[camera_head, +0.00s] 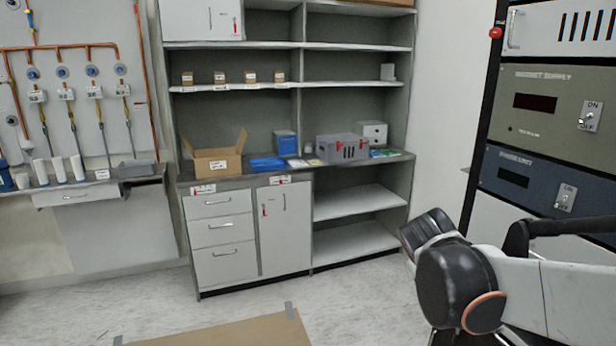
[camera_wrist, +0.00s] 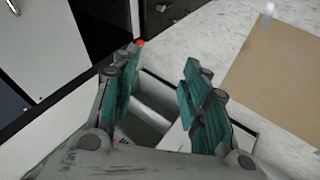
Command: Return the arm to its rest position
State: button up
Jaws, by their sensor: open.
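My arm (camera_head: 540,290) reaches in from the right edge of the head view, in front of the instrument rack, with its dark joint bent. The gripper's fingers cannot be made out in the head view. In the wrist view my gripper (camera_wrist: 158,88) shows two teal-padded fingers set well apart. Nothing is held between them. Behind the fingers is a pale, box-like structure with a grey recess; I cannot tell what it is.
The instrument rack (camera_head: 551,107) stands close on the right. A shelf cabinet (camera_head: 221,225) with an open cardboard box (camera_head: 218,165) and a grey case (camera_head: 341,149) is at the back. A brown sheet (camera_head: 230,333) lies on otherwise clear floor (camera_head: 330,292).

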jog(key=s+a+f+m+t+y, duration=0.1)
jog(key=s+a+m+y, duration=0.2)
jog(key=s, duration=1.5)
jog(key=a+y, duration=0.2)
jog(key=a, duration=0.3)
jog(key=shift+f, duration=0.2)
jog(key=shift+s, duration=0.1)
